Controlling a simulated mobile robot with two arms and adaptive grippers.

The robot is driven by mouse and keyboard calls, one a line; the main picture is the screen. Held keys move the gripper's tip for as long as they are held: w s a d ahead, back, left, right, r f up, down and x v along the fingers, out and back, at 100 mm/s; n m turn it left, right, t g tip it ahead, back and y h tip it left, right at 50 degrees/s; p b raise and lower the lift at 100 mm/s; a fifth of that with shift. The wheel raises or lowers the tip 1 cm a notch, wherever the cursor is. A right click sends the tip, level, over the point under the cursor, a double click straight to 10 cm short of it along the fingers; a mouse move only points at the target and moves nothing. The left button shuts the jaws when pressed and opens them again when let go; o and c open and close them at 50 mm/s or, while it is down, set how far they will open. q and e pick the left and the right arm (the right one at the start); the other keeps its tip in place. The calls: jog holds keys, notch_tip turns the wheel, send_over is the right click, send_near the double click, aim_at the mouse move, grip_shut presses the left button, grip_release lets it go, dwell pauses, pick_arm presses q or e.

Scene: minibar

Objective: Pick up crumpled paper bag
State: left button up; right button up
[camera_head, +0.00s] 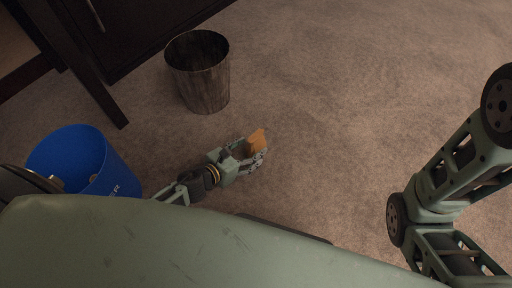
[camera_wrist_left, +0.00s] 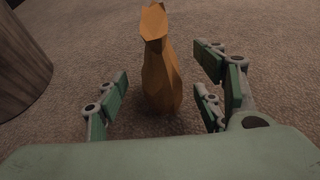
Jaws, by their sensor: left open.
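The crumpled paper bag (camera_head: 257,140) is orange-brown and sits on the carpet in the head view, at the tip of my left gripper (camera_head: 254,152). In the left wrist view the bag (camera_wrist_left: 161,70) stands upright, narrow at the top and wider below. My left gripper (camera_wrist_left: 160,105) is open there, with its fingers on both sides of the bag's lower part and a visible gap at each side. In the head view the gripper partly hides the bag. My right arm shows at the right of the head view, but its gripper is out of frame.
A dark wooden bin (camera_head: 203,87) stands beyond my left gripper, and shows at the left in the wrist view (camera_wrist_left: 18,62). A blue bin (camera_head: 84,162) stands at the left. Dark furniture (camera_head: 125,35) is at the upper left. The carpet (camera_head: 340,90) to the right is clear.

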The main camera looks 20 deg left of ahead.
pick_arm(q)
jog(key=b+x, duration=0.1)
jog(key=x, duration=0.2)
jog(key=shift+w+d+f, duration=0.2)
jog(key=shift+w, duration=0.15)
jog(key=shift+c, duration=0.6)
jog(key=c, duration=0.8)
